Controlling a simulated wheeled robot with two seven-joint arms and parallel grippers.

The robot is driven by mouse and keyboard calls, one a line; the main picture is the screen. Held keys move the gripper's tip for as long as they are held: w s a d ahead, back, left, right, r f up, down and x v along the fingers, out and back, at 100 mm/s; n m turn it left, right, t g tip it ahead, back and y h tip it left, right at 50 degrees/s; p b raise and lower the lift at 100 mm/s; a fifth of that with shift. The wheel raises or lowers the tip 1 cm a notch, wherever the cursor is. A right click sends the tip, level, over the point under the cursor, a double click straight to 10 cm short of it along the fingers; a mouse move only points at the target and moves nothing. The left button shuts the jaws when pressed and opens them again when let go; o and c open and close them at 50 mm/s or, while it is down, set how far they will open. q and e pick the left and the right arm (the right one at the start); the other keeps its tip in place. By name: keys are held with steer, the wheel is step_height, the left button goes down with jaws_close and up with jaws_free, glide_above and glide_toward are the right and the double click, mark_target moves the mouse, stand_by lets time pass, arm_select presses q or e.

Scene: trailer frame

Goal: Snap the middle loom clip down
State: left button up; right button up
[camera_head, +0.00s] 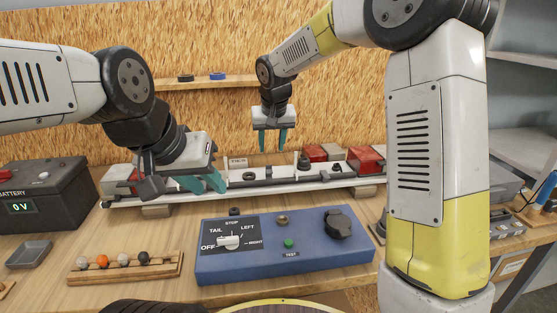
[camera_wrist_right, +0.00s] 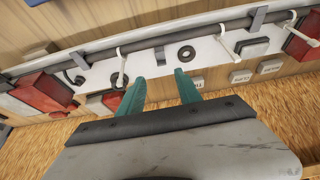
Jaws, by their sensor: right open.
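A dark wire loom (camera_wrist_right: 205,27) runs along the white trailer frame (camera_head: 318,178). Three white loom clips show along it in the right wrist view: one at the left (camera_wrist_right: 121,66), one in between (camera_wrist_right: 227,43) and one at the right (camera_wrist_right: 302,36). Their arms stick out from the loom and look raised. My right gripper (camera_head: 272,145) is open and empty above the far side of the frame; its teal fingers show in the right wrist view (camera_wrist_right: 160,80), between the left and in-between clips. My left gripper (camera_head: 203,183) is at the frame's left part, hiding some of it; its finger gap is unclear.
A blue switch box (camera_head: 300,262) stands in front of the frame. A battery (camera_head: 50,190) reading 0 V is at left, near a wooden rack (camera_head: 125,268) with several coloured balls. Red lamps (camera_head: 316,153) sit at the frame's right. A shelf (camera_head: 220,81) hangs behind.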

mark_target(269, 170)
steer(key=x, duration=0.8)
steer(key=shift+w+a+f, duration=0.2)
steer(key=shift+a+f, duration=0.1)
jaws_close()
